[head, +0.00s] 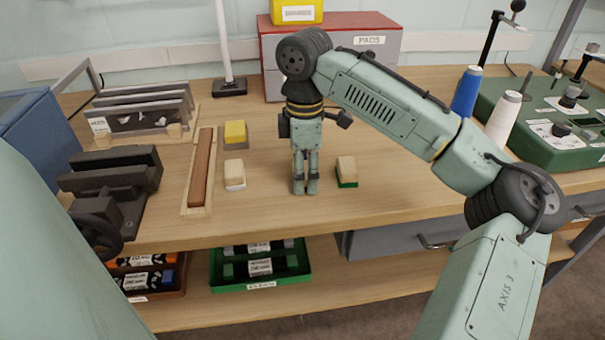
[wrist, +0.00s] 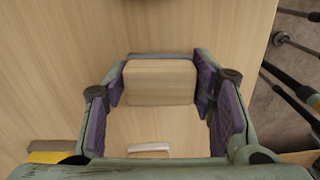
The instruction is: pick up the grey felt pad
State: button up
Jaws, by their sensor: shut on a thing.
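My gripper (head: 305,188) points straight down over the bench. In the wrist view its purple-lined fingers (wrist: 161,88) are shut on the two sides of a wood-backed block, the grey felt pad (wrist: 160,80). A thin grey strip shows along the block's far edge. In the head view the fingers hide the pad. I cannot tell whether it touches the bench.
Left of my gripper lie a wood-backed white pad (head: 235,175) and a yellow-topped block (head: 235,133) with a grey base. A wood-backed green pad (head: 346,172) lies close on the right. A long brown bar in a wooden tray (head: 188,213) is farther left.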

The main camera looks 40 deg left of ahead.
jog(key=shift+r, duration=0.6)
notch_tip(320, 180, up, 2)
jog(key=shift+r+b, duration=0.1)
jog(key=shift+b, duration=0.4)
jog(key=s+d+r+b, duration=0.1)
jog(key=s+d+b, duration=0.1)
jog(key=s+d, duration=0.6)
jog(key=s, duration=0.5)
jog(key=shift+s+d+r+b, duration=0.25)
jog(key=shift+d+r+b, duration=0.05)
jog(key=shift+d+b, duration=0.05)
jog(key=o, duration=0.6)
jog(key=c, duration=0.5)
jog(key=shift+o, duration=0.2)
